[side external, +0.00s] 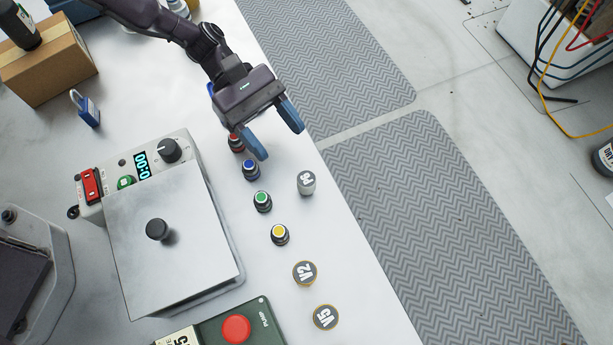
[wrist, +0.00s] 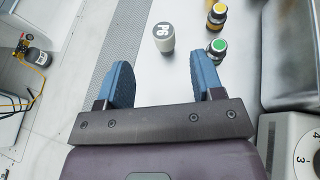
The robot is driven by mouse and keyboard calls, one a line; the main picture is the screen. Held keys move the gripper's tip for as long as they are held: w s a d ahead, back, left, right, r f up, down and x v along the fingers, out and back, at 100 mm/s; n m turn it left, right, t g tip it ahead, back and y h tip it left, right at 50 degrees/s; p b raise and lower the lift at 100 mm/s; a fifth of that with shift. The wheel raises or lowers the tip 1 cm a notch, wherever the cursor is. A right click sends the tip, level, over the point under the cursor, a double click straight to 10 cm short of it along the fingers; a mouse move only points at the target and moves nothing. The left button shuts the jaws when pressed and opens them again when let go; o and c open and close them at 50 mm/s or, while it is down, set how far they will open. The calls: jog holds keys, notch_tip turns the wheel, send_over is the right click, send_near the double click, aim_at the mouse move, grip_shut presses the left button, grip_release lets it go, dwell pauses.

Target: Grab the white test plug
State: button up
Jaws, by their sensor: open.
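The white test plug (side external: 306,182) stands upright on the white work surface. It has a pale body and a grey top with white lettering. In the wrist view the plug (wrist: 166,42) shows its top marked P6, ahead of the space between my fingers and roughly centred. My gripper (side external: 280,142) is open and empty, with blue fingers spread apart. In the side view it is above and a little left of the plug, not touching it. Both fingers of my gripper (wrist: 160,70) show in the wrist view.
Red (side external: 236,142), blue (side external: 251,169), green (side external: 262,201) and yellow (side external: 280,235) capped plugs stand in a row left of the white plug. Round pieces V2 (side external: 304,273) and V5 (side external: 326,317) lie further down. A metal-lidded box (side external: 180,260) stands left; the surface edge is close on the right.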

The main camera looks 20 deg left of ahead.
aim_at(304, 175)
jog(key=x, duration=0.8)
jog(key=shift+s+f, duration=0.2)
jog(key=shift+s, duration=0.05)
jog(key=c, duration=1)
jog(key=shift+r, duration=0.1)
